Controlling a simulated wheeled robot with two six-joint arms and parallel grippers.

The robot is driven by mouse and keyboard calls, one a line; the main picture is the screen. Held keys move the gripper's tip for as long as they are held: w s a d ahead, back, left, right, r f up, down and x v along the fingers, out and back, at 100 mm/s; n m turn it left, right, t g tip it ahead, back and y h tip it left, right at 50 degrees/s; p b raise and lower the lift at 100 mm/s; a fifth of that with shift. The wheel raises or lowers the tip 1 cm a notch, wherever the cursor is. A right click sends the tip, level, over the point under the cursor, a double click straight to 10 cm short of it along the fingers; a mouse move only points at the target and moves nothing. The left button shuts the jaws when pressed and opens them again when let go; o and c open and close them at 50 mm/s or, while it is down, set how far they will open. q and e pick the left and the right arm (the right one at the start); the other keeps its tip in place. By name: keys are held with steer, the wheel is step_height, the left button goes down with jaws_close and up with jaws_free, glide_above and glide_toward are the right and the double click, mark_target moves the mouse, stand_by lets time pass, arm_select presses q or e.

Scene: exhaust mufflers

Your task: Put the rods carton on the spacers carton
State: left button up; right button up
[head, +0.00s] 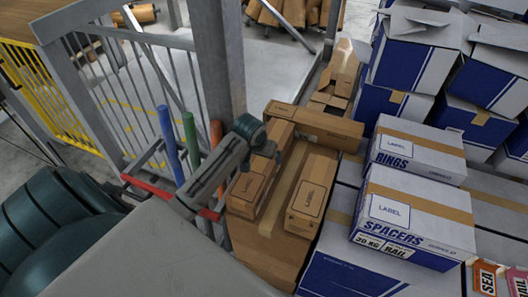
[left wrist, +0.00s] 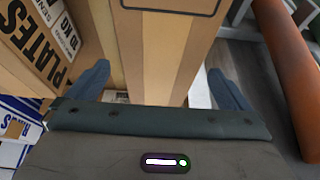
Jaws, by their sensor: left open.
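The spacers carton (head: 408,243) is white and blue with a tan tape strip and stands at the right in the head view. My left gripper (head: 268,158) is over a brown carton (head: 243,194) with a printed label. In the left wrist view my open left gripper (left wrist: 158,85) has one finger on each side of a brown carton (left wrist: 165,50); contact is unclear. No rods name is readable on this carton, so I cannot confirm it is the rods carton. My right gripper is not in view.
The rings carton (head: 418,146) stands behind the spacers carton. Another brown carton (head: 312,185) is close to the right of the gripper. Blue, green and orange posts (head: 190,136) and a grey fence are at the left. A plates carton (left wrist: 45,38) shows in the wrist view.

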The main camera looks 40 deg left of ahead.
mark_target(263, 159)
arm_select(q)
steer(key=x, duration=0.3)
steer(key=shift+w+f, duration=0.15)
steer(key=shift+f, duration=0.05)
steer(key=shift+w+a+f+p, duration=0.1)
steer(key=shift+w+f+p, duration=0.05)
steer(key=shift+f+p, duration=0.25)
steer(key=x, duration=0.4)
steer(key=shift+w+f+p, duration=0.1)
steer(key=shift+f+p, duration=0.1)
steer(key=shift+p, duration=0.15)
steer(key=shift+c, duration=1.3)
steer(key=shift+a+r, duration=0.1)
steer(key=c, duration=1.3)
steer(key=shift+w, duration=0.1)
